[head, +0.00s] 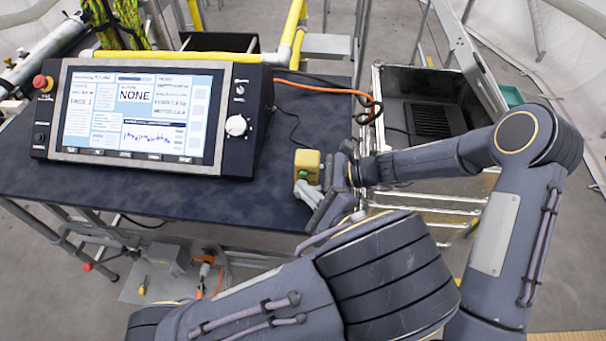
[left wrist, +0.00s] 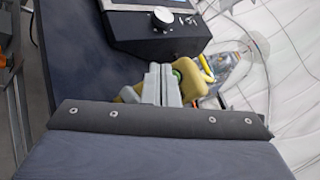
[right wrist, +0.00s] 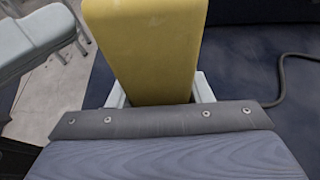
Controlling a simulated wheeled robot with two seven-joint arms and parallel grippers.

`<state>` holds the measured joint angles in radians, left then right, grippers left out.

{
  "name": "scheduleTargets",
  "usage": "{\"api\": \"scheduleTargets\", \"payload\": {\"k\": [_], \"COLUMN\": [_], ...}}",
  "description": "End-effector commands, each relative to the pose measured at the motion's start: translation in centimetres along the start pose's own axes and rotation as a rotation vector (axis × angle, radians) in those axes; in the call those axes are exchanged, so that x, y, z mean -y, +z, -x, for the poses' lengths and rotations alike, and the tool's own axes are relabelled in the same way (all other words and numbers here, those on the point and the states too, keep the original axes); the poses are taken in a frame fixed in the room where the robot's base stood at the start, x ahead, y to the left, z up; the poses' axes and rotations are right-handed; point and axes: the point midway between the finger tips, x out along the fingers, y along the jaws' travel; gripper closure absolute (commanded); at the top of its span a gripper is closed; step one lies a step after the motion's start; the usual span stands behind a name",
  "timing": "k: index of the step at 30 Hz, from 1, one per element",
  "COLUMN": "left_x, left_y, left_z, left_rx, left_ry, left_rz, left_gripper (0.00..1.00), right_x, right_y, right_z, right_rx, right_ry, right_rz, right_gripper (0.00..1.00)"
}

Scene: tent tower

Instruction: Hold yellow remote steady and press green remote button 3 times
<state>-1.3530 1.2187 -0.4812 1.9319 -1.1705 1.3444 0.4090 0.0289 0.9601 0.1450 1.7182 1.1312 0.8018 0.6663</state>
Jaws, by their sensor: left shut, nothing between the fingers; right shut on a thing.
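The yellow remote (head: 306,160) is upright above the table's right front edge. My right gripper (head: 325,172) is shut on it, and in the right wrist view the remote (right wrist: 150,45) fills the space between the two fingers. My left gripper (head: 303,190) is shut and empty, with its fingertips right beside the remote. In the left wrist view the shut left fingers (left wrist: 161,80) overlap the remote (left wrist: 185,75). The green button (left wrist: 177,74) shows partly, just right of the fingertips. I cannot tell whether the fingertips touch it.
A control console (head: 140,115) with a screen reading NONE stands on the dark table (head: 200,200). An orange cable (head: 325,89) runs behind to an open metal case (head: 425,110) at the right. The table's front middle is clear. My forearms lie close together.

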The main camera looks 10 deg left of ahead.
Motion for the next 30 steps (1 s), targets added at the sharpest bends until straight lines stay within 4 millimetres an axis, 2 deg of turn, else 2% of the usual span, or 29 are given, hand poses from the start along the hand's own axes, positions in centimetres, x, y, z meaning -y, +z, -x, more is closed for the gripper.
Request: {"api": "scheduleTargets", "payload": {"k": [14, 30], "left_x": [-0.3, -2.7], "left_y": [0.3, 2.7], "left_z": [0.5, 3.7], "left_rx": [0.000, 0.000], "left_ry": [-0.001, -0.001], "left_rz": [0.000, -0.001], "left_gripper": [1.00, 1.00], "right_x": [0.0, 0.0], "right_y": [0.0, 0.0], "right_z": [0.0, 0.0], "right_rx": [0.000, 0.000], "right_ry": [0.000, 0.000], "right_rz": [0.000, 0.000], "right_gripper": [0.87, 0.87]}}
